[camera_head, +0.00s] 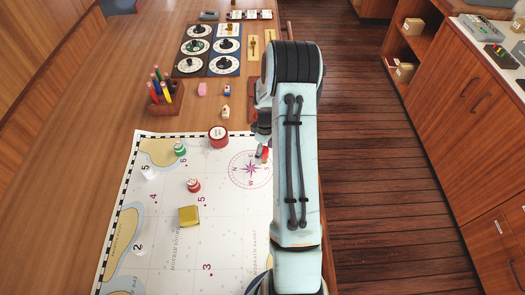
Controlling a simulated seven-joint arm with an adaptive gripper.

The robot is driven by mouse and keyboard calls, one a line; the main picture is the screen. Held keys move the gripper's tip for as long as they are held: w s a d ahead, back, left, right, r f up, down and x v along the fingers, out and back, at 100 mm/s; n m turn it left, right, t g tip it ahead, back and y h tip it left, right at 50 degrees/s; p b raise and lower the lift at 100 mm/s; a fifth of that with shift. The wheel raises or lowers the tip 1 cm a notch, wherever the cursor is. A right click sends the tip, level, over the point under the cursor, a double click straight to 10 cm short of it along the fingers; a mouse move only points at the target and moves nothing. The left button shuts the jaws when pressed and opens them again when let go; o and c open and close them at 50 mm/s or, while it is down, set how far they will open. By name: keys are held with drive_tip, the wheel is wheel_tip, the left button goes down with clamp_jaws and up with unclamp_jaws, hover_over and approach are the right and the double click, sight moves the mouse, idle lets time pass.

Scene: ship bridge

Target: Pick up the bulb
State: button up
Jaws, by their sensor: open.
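I cannot pick out the bulb for certain. Two small pale pieces lie on the wooden table behind the chart: a white-and-blue piece (227,91) and a white piece with an orange mark (226,112). They are too small to name. My gripper (262,137) is open. It is partly hidden by my own arm, at the chart's upper right edge. A small red piece (264,153) shows just below it; I cannot tell whether they touch.
The chart (165,271) carries a red round tin (218,137), a green buoy (180,149), a red buoy (193,185) and a yellow block (189,216). My arm covers the table's right edge.

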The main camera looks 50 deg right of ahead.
drive_tip(key=shift+f, duration=1.15)
drive_tip(key=c, duration=1)
drive_tip(key=shift+o, duration=0.2)
